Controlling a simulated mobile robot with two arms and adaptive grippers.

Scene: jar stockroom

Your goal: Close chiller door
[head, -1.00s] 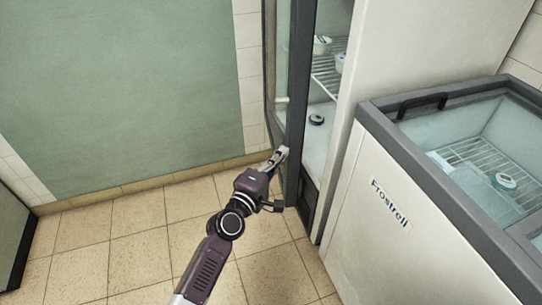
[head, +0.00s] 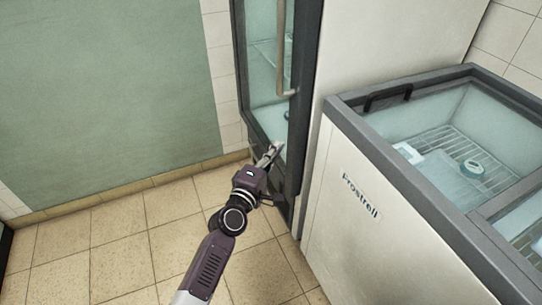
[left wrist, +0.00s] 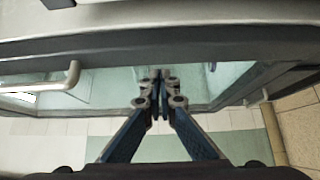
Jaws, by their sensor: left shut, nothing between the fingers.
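The chiller door (head: 306,90) has a dark frame, a glass pane and a pale vertical handle (head: 283,50). It stands across the chiller front, at or close to the cabinet (head: 370,40); I cannot tell if it is fully flush. My left gripper (head: 270,152) is shut and empty, with its tips at the lower part of the door glass. In the left wrist view the shut fingers (left wrist: 158,76) point at the glass and dark door frame (left wrist: 200,47), with the handle (left wrist: 62,80) to the left. Contact is unclear. My right gripper is out of view.
A white chest freezer (head: 345,215) with a dark rim and glass top stands at the right, close beside the chiller. A green wall panel (head: 100,90) is at the left. The tiled floor (head: 125,225) at the left is clear.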

